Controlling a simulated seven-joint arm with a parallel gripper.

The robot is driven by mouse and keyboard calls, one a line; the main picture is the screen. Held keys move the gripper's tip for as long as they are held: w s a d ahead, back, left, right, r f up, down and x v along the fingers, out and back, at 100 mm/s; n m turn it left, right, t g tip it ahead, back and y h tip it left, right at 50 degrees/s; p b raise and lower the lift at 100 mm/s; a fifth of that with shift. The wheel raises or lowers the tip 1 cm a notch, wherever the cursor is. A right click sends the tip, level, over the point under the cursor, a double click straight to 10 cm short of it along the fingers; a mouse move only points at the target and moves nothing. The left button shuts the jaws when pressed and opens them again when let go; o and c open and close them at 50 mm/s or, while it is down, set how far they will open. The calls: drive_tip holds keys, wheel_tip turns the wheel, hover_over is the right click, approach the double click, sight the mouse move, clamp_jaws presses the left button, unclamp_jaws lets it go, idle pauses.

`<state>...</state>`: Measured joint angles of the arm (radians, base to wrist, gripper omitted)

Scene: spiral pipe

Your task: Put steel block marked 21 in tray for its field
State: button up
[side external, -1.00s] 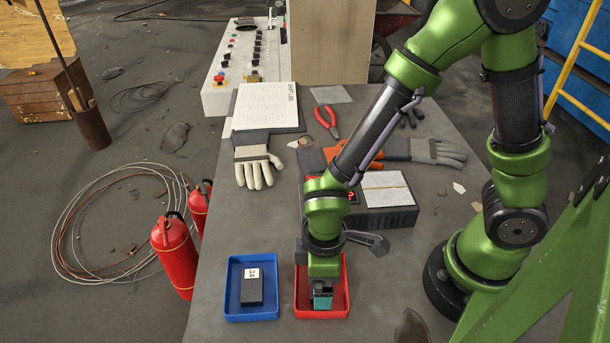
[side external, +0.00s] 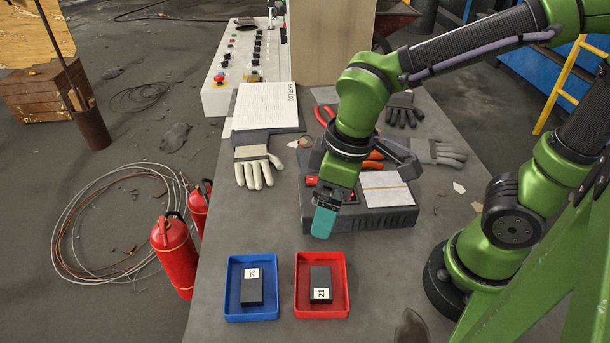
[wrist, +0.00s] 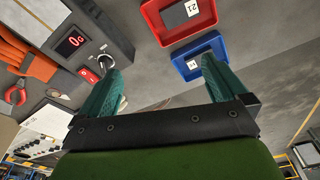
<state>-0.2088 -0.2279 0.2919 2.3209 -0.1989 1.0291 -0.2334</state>
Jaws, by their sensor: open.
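The dark steel block marked 21 (side external: 320,284) lies flat inside the red tray (side external: 346,290), its white label toward the near end. It also shows in the wrist view (wrist: 180,12). Another dark block, whose label reads 34 upside down (side external: 252,288), lies in the blue tray (side external: 232,290) to the left. My gripper (side external: 322,224), with teal fingers, is above the table behind the red tray, near the front of the grey device. In the wrist view, the fingers (wrist: 160,92) are spread apart with nothing between them.
The grey device with a red display (side external: 370,217) stands behind the trays. Gloves (side external: 254,166), red pliers (side external: 320,116) and a log sheet (side external: 265,107) lie farther back. Fire extinguishers (side external: 174,255) stand left of the table. Bare table surrounds the trays.

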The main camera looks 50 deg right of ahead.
drive_tip(key=d+r+m+t+y, duration=0.1)
drive_tip(key=d+r+m+t, duration=0.4)
drive_tip(key=d+r+m, duration=0.3)
drive_tip(key=d+m, duration=0.1)
drive_tip(key=d, duration=0.1)
drive_tip(key=shift+d+t, duration=0.3)
idle(0.6)
